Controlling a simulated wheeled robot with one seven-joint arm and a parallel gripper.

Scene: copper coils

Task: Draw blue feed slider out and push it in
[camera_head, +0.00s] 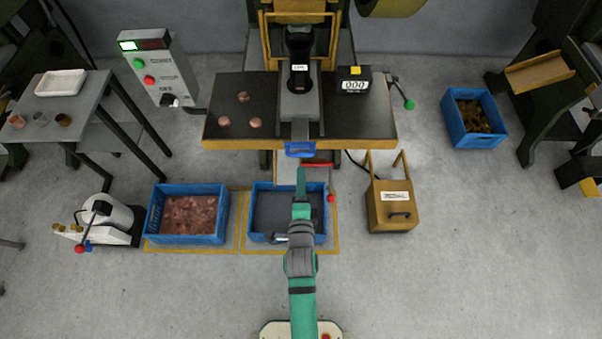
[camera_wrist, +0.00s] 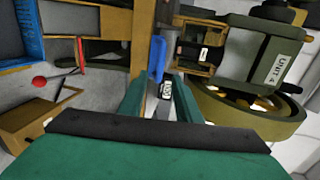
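The blue feed slider handle (camera_head: 299,150) sits at the front edge of the press table, at the end of a grey slide (camera_head: 300,105) running back under the press. In the wrist view the blue handle (camera_wrist: 157,58) appears ahead, between the lines of my two green fingers. My gripper (camera_head: 301,174) is in front of the handle, and its fingers (camera_wrist: 160,95) are apart with nothing seen between them. The handle appears just beyond the fingertips; I cannot tell whether they touch.
Three copper discs lie on the press table (camera_head: 228,140). A counter box (camera_head: 353,85) stands right of the slide. Below are a blue crate of copper pieces (camera_head: 158,222), a dark-bottomed blue crate (camera_head: 270,205) under my arm, and a yellow box (camera_head: 390,215). A red-tipped lever (camera_head: 331,198) hangs near the gripper.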

